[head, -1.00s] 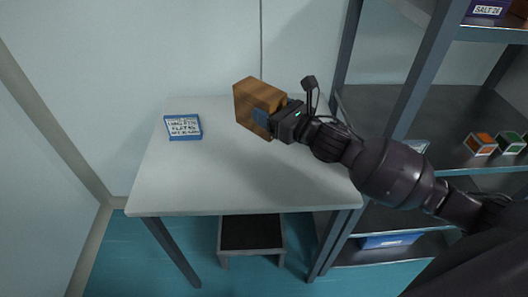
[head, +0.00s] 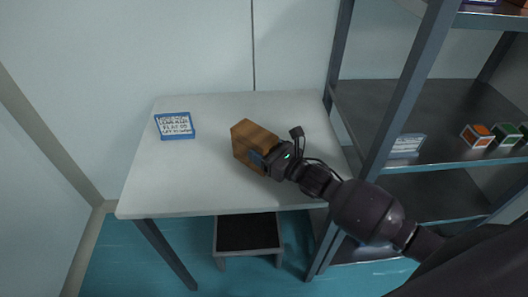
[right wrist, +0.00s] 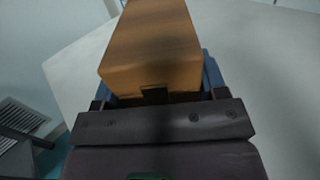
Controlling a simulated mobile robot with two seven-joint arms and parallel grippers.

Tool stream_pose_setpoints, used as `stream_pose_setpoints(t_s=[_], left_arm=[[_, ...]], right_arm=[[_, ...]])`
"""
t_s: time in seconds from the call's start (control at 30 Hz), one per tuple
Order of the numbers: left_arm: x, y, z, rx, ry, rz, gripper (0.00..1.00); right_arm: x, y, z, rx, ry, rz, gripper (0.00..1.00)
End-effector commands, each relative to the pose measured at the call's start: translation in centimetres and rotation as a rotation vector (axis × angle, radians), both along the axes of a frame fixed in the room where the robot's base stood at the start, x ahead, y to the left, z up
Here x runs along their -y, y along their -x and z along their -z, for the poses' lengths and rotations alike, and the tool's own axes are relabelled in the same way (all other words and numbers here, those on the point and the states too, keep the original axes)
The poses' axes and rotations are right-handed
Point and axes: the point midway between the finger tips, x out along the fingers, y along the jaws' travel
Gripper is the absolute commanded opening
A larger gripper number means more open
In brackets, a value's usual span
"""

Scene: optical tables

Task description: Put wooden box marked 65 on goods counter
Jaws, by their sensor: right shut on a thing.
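A brown wooden box (head: 250,142) is in my right gripper (head: 262,160), over the middle of a light grey table (head: 180,185). The right gripper is shut on the box. In the right wrist view the box (right wrist: 155,45) sits between the blue fingers, with the pale tabletop beyond. No number shows on the box's visible faces. I cannot tell whether its underside touches the table. My left gripper is not in view.
A blue-framed sign (head: 175,126) stands on the table's back left, its text unclear. A metal shelf rack (head: 400,120) with small orange and green boxes (head: 478,136) is close on the right. A dark-topped stool (head: 247,232) is under the table. The table's front left is clear.

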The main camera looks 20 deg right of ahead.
Motion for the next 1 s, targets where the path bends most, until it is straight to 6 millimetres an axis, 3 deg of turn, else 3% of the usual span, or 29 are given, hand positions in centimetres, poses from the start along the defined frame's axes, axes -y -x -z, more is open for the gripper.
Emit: stream_pose_setpoints(t_s=[0.5,0.53,0.67,0.7,1.0], left_arm=[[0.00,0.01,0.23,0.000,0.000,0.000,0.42],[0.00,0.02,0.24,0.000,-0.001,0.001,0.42],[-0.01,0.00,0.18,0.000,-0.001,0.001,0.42],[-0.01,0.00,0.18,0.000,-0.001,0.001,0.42],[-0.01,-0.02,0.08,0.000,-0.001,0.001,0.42]], right_arm=[[-0.03,-0.03,1.05,0.004,-0.001,0.000,0.26],[-0.01,0.01,1.21,0.001,0.000,0.000,0.67],[-0.01,0.01,1.12,0.001,0.000,0.000,0.87],[-0.01,0.01,1.12,0.001,0.000,0.000,0.91],[0.00,0.00,0.92,0.001,0.000,0.000,0.91]])
